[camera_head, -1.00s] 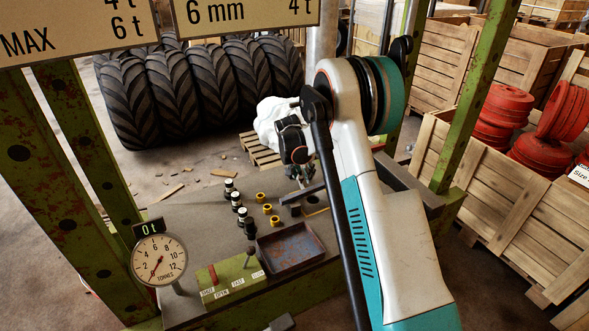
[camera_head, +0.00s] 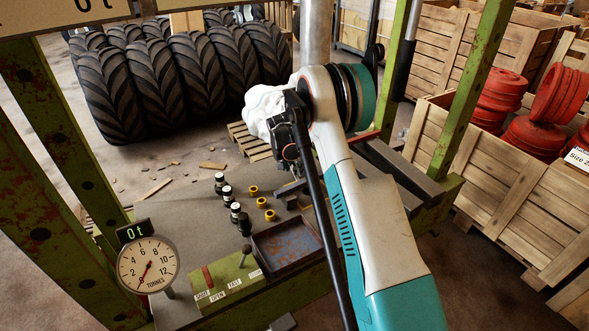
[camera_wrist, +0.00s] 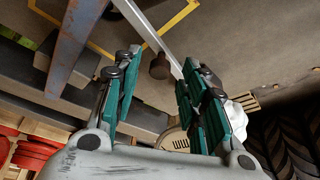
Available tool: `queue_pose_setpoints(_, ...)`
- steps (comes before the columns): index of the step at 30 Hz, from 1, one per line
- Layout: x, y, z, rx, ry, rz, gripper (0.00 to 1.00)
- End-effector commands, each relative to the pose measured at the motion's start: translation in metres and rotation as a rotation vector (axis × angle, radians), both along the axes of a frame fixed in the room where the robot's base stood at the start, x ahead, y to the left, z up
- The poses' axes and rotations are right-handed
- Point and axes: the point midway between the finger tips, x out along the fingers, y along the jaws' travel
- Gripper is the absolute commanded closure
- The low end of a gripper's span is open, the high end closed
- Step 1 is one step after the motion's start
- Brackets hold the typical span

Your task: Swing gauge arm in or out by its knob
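In the wrist view, a dark round knob (camera_wrist: 160,67) stands on a pale narrow bar (camera_wrist: 146,28), which looks like the gauge arm. The bar runs from the top edge down to behind the right finger. My gripper (camera_wrist: 158,80) is open, with teal pads left and right. The knob shows in the gap between the fingers, nearer the right one; I cannot tell its depth or whether anything touches. In the head view, my wrist is over the far right of the grey bench (camera_head: 175,220); my arm hides the fingertips and the knob.
A rusty tray (camera_head: 287,247), yellow rings (camera_head: 262,202), dark cylinders (camera_head: 235,212) and a lever panel (camera_head: 230,290) are on the bench. The tonnes dial (camera_head: 147,265) stands at left under a 0t display. Green posts (camera_head: 455,130) frame the bench. A rusty beam (camera_wrist: 75,40) is left of the gripper.

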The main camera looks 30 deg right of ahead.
Motion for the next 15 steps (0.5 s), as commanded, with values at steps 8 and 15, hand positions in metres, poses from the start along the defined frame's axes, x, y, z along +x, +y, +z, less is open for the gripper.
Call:
queue_pose_setpoints(8,0.0009,-0.0015,-0.0037,0.0,0.0,0.0,0.61)
queue_pose_setpoints(15,0.0008,-0.0014,-0.0036,0.0,0.0,0.0,1.0)
